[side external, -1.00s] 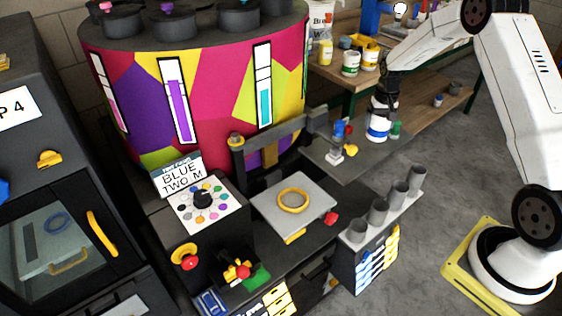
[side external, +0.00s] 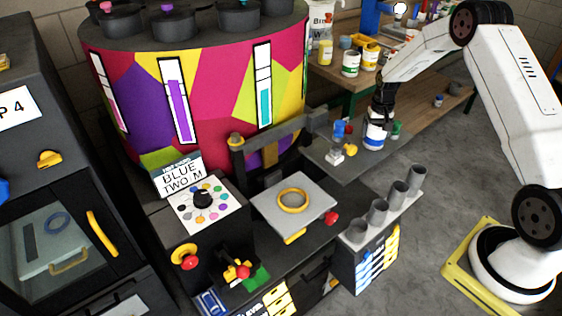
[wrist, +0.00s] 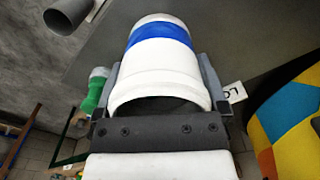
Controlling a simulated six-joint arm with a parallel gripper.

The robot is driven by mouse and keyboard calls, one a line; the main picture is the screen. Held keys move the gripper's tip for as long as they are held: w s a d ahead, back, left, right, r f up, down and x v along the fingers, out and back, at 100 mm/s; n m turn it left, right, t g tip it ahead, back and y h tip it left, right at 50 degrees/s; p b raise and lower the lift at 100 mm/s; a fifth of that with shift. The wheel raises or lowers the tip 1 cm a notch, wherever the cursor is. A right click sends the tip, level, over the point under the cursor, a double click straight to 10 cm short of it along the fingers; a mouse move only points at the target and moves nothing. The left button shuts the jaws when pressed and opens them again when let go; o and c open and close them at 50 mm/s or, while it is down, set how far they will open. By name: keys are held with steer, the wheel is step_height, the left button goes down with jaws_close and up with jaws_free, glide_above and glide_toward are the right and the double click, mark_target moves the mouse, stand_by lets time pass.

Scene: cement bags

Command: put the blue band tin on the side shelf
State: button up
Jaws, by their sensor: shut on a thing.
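The blue band tin (side external: 374,137) is white with a blue band around it. My gripper (side external: 380,118) is shut on it and holds it close to upright from above. The tin is over the right part of the grey side shelf (side external: 349,168); I cannot tell whether its base touches. In the wrist view the tin (wrist: 158,68) sits between the two fingers of my gripper (wrist: 160,84), with the grey shelf surface (wrist: 245,45) behind it.
A green-and-white container (side external: 396,130) is close to the right of the tin. A tap with blue and yellow parts (side external: 341,133) stands left of it. Grey tubes (side external: 378,211) rise in front. A wooden bench (side external: 425,95) with pots is behind.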

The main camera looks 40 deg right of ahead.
steer(key=shift+f, duration=0.15)
steer(key=o, duration=1.2)
step_height(320, 180, up, 12)
steer(key=shift+r, duration=0.2)
